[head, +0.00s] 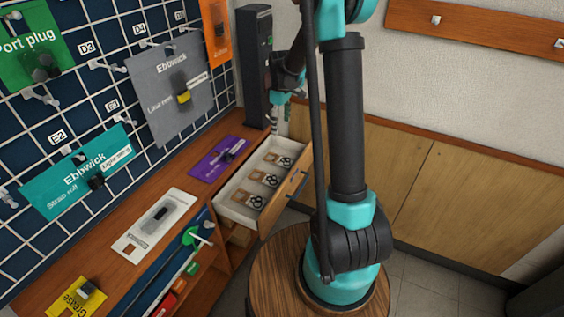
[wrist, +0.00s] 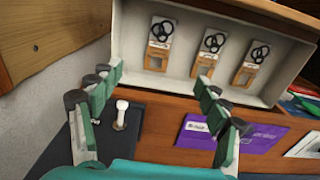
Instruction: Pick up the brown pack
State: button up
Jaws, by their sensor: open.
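Three small brown packs with black rings and white labels lie in a row in the open drawer. In the head view they are the far pack (head: 278,159), the middle pack (head: 264,179) and the near pack (head: 249,201). The wrist view shows a left pack (wrist: 159,44), a middle pack (wrist: 207,54) and a right pack (wrist: 250,64). I cannot tell them apart by colour. My gripper (wrist: 156,80) is open and empty, its fingers pointing toward the drawer. In the head view my gripper (head: 279,97) is above the drawer's far end, partly hidden by my arm.
The open drawer (head: 233,214) has raised walls and a wooden front. A purple pack (head: 219,159), a white pack (head: 155,224) and a yellow pack (head: 78,298) lie on the bench. A tall dark unit (head: 256,65) stands behind the drawer. Other packs hang on the grid.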

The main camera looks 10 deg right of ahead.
send_over(282, 159)
jog(key=f, duration=1.2)
jog(key=shift+w+a+f, duration=0.15)
jog(key=shift+w+a, duration=0.1)
jog(key=shift+w, duration=0.1)
jog(key=shift+s+d+f, duration=0.15)
jog(key=shift+s+f, duration=0.05)
jog(key=shift+f, duration=1.2)
jog(key=shift+s+d+f, duration=0.1)
jog(key=shift+s+f, duration=0.05)
jog(key=shift+f, duration=1.2)
jog(key=shift+c, duration=0.4)
jog(key=c, duration=1)
